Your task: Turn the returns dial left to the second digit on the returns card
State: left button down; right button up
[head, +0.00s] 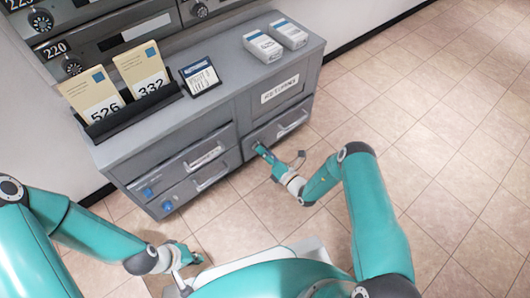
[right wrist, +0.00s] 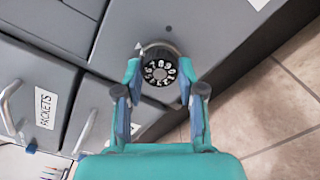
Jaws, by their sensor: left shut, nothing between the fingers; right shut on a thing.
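The returns dial (right wrist: 160,72) is a round black knob with white digits around its face, on the grey cabinet front in the right wrist view. The digit at its mark is too small to read surely. My right gripper (right wrist: 159,77) has its fingertips on both sides of the dial and is shut on it. In the head view the right gripper (head: 264,153) covers most of the dial, below the RETURNS label (head: 279,89). A small card (head: 200,75) with a blue header stands on the cabinet top; its writing is unreadable. My left gripper (head: 185,257) is shut and empty, low near my base.
The grey cabinet (head: 228,95) holds envelopes marked 526 (head: 94,97) and 332 (head: 141,69) in a black rack, and two white packets (head: 262,46). Drawers with handles (head: 212,178) and blue knobs are at its left. Tiled floor (head: 440,100) is clear to the right.

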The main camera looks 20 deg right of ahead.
jog(key=shift+d+f+m, duration=0.1)
jog(key=shift+d+m, duration=0.05)
jog(key=shift+m, duration=2)
jog(key=shift+d+f+m, duration=0.1)
jog(key=shift+m, duration=2.05)
jog(key=o, duration=0.9)
jog(key=shift+o, duration=1.2)
jog(key=shift+a, duration=0.1)
